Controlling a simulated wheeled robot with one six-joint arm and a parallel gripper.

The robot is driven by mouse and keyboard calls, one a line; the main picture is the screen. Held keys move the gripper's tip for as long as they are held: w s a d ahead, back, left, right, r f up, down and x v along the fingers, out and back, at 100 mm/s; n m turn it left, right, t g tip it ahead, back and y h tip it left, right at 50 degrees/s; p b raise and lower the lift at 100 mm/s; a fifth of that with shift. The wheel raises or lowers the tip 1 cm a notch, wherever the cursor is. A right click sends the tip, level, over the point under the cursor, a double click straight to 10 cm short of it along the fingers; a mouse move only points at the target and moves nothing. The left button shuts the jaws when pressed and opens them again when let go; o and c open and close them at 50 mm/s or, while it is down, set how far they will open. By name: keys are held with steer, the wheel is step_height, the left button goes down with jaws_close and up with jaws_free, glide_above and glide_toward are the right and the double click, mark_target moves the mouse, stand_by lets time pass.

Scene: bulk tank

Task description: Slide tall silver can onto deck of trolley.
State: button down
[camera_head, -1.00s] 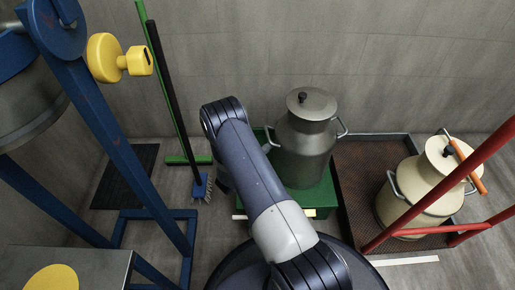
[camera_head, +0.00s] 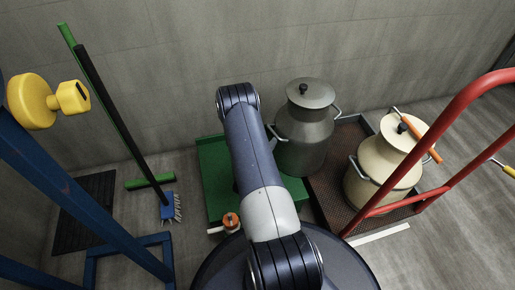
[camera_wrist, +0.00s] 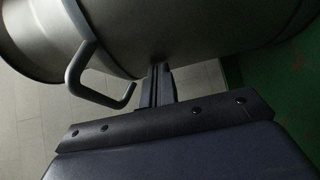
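The tall silver can (camera_head: 306,135) stands upright with its lid on, at the right edge of the green platform (camera_head: 214,165), beside the trolley. It looks to be across the seam between platform and deck, but my arm hides part of its base. The trolley's dark brown deck (camera_head: 327,192) has a low rim and a red handle (camera_head: 440,125). My gripper is hidden behind my arm in the head view. In the wrist view my gripper (camera_wrist: 161,72) has its fingers together, at the side of the silver can (camera_wrist: 190,35), apparently touching it. The can's side handle (camera_wrist: 82,70) is left of the fingers.
A cream can (camera_head: 385,165) with a lid stands on the deck's right part, near an orange-gripped bar (camera_head: 417,138). An orange-topped item (camera_head: 231,222) is at the platform's front edge. Brooms (camera_head: 115,110) lean at the left wall, beside a blue frame (camera_head: 90,200).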

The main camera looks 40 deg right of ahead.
steer(key=s+d+b, duration=0.1)
steer(key=s+d, duration=0.2)
steer(key=d, duration=0.5)
steer(key=s+d+b, duration=0.2)
steer(key=s+d, duration=0.1)
steer(key=d, duration=0.5)
steer(key=shift+s+d, duration=0.3)
steer(key=shift+d, duration=0.05)
steer(key=shift+a, duration=0.1)
